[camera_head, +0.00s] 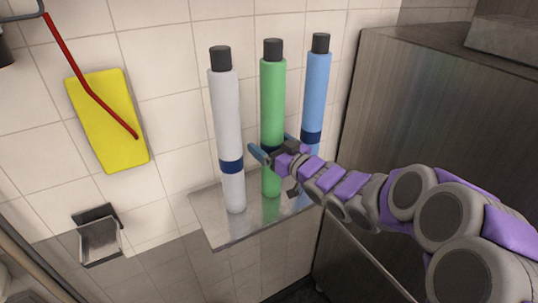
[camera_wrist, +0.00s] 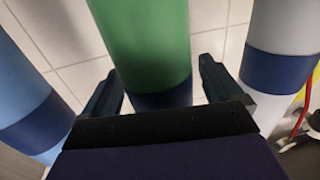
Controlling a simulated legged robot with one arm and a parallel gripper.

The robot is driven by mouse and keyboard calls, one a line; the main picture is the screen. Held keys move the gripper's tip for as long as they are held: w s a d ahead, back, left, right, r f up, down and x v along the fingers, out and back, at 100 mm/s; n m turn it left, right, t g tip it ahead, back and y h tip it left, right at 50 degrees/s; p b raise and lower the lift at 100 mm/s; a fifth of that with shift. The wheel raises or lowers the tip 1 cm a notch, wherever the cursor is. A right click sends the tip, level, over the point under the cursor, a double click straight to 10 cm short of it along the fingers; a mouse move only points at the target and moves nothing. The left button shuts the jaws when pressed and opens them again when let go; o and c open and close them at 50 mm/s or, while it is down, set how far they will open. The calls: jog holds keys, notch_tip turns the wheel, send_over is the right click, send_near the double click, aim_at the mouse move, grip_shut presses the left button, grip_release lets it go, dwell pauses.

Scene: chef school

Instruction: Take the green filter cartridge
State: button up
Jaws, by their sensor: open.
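The green filter cartridge (camera_head: 273,102) stands upright in the middle of a row of three, with a dark cap and a dark blue band. My gripper (camera_head: 272,147) is open at its lower half, near the band. In the wrist view the green cartridge (camera_wrist: 145,40) rises between the two spread fingers of my gripper (camera_wrist: 161,72). Gaps show on both sides, so it is not clamped. The gripper body hides its lower part there.
A white cartridge (camera_head: 226,115) stands left of the green one and a blue cartridge (camera_head: 317,88) right, both close to the fingers. They share a shiny metal shelf (camera_head: 215,228) against a tiled wall. A steel cabinet (camera_head: 420,90) stands right; a yellow board (camera_head: 108,125) hangs left.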

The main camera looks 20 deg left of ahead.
jog(key=shift+w+a, duration=0.15)
jog(key=shift+w, duration=0.15)
